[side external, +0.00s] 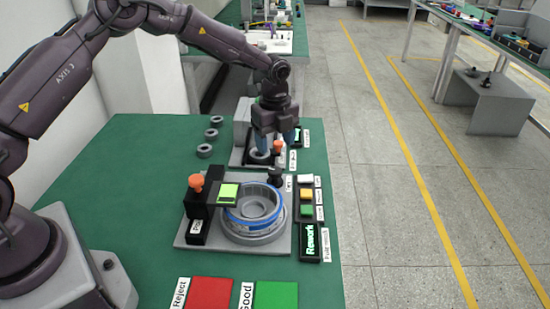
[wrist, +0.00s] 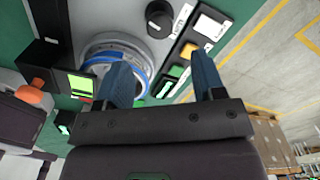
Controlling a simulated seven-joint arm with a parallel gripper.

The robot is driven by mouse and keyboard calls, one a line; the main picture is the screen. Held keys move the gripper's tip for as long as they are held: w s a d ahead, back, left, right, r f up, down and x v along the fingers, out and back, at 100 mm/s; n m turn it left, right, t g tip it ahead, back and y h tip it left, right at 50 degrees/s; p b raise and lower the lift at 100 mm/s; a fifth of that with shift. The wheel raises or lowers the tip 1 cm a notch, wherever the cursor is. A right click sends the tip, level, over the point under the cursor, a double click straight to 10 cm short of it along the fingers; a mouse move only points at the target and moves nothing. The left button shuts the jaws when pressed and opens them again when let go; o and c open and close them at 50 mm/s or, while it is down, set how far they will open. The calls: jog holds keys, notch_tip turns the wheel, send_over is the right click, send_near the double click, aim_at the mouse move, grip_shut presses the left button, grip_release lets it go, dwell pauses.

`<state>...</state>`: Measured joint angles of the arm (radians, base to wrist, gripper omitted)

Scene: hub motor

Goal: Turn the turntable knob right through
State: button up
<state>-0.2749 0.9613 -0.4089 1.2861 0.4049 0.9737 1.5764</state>
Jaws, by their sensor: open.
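The turntable (side external: 262,236) is a round grey dish with a blue ring, on a grey base plate. It also shows in the wrist view (wrist: 95,48), partly hidden behind a finger. A black round knob (side external: 275,177) stands on the plate behind the turntable; it shows at the top of the wrist view (wrist: 159,18). I cannot tell from a label that it is the turntable knob. My gripper (side external: 274,142) is open and empty, pointing down behind the plate. Its blue fingers are spread in the wrist view (wrist: 160,66), with the black knob beyond them and not touched.
An orange-topped black post (side external: 196,183) and a lit green display (side external: 228,191) stand left of the turntable. White, yellow and green buttons (side external: 306,195) and a "Rework" panel (side external: 311,241) are right. Red (side external: 209,293) and green (side external: 276,295) pads lie in front. Green table (side external: 120,170) is clear at left.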

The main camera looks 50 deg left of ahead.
jog(key=shift+r, duration=2.4)
jog(key=s+r+n+t, duration=0.2)
jog(key=s+r+n, duration=0.4)
jog(key=s, duration=0.4)
jog(key=s+d+r+n+t, duration=0.1)
jog(key=s+r+n, duration=0.5)
jog(key=s, duration=0.5)
jog(key=s+r+n+t, duration=0.2)
jog(key=s+r+n, duration=0.4)
jog(key=s+n, duration=0.2)
jog(key=s, duration=0.2)
jog(key=shift+s+d+t, duration=0.3)
jog(key=shift+s+d, duration=0.05)
